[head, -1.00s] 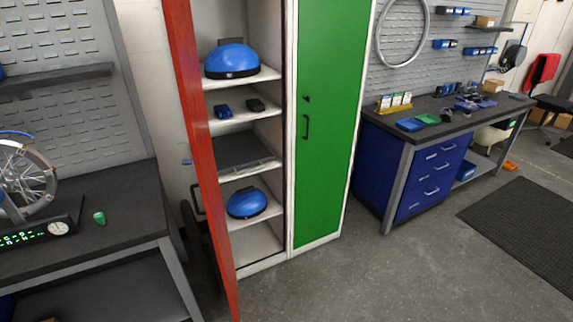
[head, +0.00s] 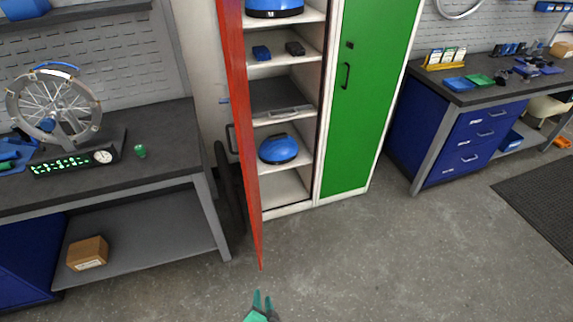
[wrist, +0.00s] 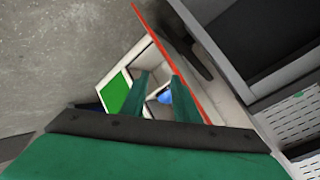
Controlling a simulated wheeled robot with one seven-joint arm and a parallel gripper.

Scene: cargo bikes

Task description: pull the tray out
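The tray (head: 280,96) is a dark grey pull-out with a light handle (head: 284,115) on its front edge. It sits inside the open left half of the cabinet, between a shelf with small items and a shelf with a blue helmet (head: 278,149). My gripper (head: 262,300) is at the bottom of the head view, low in front of the cabinet and well apart from the tray. Its green fingers are spread and empty. In the wrist view the fingers (wrist: 160,92) point toward the cabinet, with the blue helmet between them; I cannot make out the tray there.
The red door (head: 240,130) stands open at the left of the compartment, its edge jutting toward me. The green door (head: 365,100) is shut. A workbench (head: 100,170) stands left and a blue drawer bench (head: 470,140) right. The floor (head: 370,260) in front is clear.

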